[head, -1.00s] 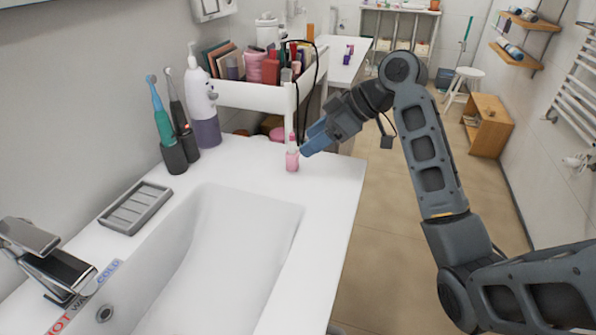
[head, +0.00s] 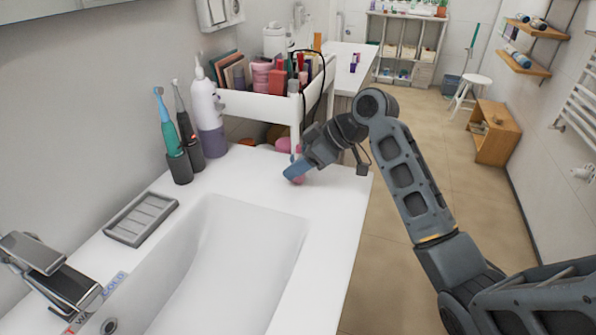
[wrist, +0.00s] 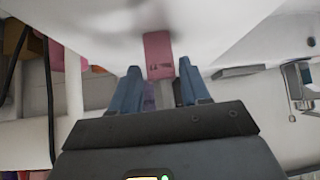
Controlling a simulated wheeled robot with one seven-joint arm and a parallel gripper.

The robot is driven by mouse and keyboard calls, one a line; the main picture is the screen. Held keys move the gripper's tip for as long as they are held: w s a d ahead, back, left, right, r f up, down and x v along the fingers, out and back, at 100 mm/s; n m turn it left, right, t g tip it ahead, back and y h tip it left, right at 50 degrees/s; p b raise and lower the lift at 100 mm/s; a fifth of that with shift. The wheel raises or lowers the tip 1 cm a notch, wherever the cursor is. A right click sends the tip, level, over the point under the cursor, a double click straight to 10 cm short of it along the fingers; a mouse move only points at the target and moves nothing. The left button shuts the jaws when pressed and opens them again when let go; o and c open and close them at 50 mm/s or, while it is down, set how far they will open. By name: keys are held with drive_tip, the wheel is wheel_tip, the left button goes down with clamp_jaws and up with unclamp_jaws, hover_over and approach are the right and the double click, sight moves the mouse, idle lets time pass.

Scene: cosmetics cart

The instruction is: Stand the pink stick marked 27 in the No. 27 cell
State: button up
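In the wrist view the pink stick (wrist: 158,50) shows a small dark mark, upside down and too blurred to read surely. My gripper (wrist: 161,82) is open, with one blue finger on each side of the stick's line and narrow gaps showing. In the head view my gripper (head: 291,172) is low at the stick. The white cart (head: 262,106) behind holds several cosmetics; I cannot make out the No. 27 cell.
The sink basin (head: 235,250) lies in front of the stick. A pump bottle (head: 208,115), a toothbrush holder (head: 178,166) and a grey soap dish (head: 141,218) stand to the left. A dark cable (head: 324,75) hangs over the cart's side. Open floor lies right of the counter.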

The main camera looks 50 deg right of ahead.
sight(300, 146)
drive_tip(key=shift+s+a, duration=0.1)
drive_tip(key=shift+s, duration=0.05)
drive_tip(key=c, duration=0.3)
clamp_jaws()
drive_tip(key=shift+r, duration=0.4)
drive_tip(key=r, duration=0.3)
drive_tip(key=shift+d+r+b, duration=0.2)
drive_tip(key=shift+r+b, duration=0.1)
drive_tip(key=shift+r, duration=0.05)
drive_tip(key=s+d+r+b, duration=0.1)
drive_tip(key=s+d+r, duration=0.5)
drive_tip(key=s+d, duration=0.1)
drive_tip(key=shift+s+d+r, duration=0.3)
drive_tip(key=shift+s+d, duration=0.05)
drive_tip(key=shift+s, duration=0.3)
